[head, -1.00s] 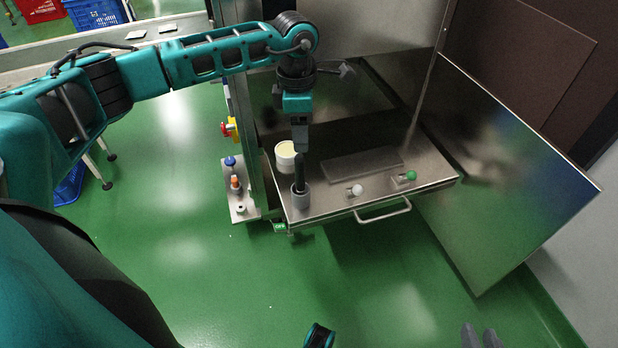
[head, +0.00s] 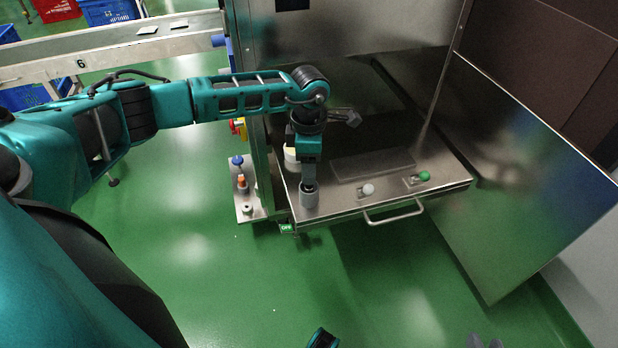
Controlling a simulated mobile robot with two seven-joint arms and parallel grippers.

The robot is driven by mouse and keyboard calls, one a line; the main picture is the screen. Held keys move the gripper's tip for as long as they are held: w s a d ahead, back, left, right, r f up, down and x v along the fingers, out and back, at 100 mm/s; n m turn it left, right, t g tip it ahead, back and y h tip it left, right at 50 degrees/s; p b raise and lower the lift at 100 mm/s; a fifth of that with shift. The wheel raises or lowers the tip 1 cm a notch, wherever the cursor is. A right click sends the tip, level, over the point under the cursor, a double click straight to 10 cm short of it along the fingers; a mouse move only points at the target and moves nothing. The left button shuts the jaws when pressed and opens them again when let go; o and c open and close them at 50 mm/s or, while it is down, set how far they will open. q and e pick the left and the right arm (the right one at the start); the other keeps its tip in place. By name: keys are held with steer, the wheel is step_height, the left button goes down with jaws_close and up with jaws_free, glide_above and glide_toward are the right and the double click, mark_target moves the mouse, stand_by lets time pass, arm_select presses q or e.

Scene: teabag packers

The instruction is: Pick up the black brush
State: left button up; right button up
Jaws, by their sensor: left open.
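The black brush stood upright in a small grey cup (head: 309,199) near the front left corner of the steel shelf. Its handle is now almost wholly hidden by my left gripper (head: 309,182), which points down right over the cup. My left gripper is open, its fingers at the brush; I cannot tell whether they touch it. What seem to be the grey fingertips of my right gripper (head: 484,342) only just show at the bottom edge, far from the cup, and their opening is unclear.
A cream-topped white tub (head: 292,160) stands just behind the gripper, partly hidden. A white knob (head: 368,189) and a green knob (head: 424,175) sit to the right on the steel shelf (head: 345,200). A handle (head: 394,216) juts from its front. A control post (head: 243,188) stands left.

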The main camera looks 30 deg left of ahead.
arm_select(q)
steer(key=shift+f, duration=0.7)
steer(key=shift+r, duration=0.1)
jaws_close()
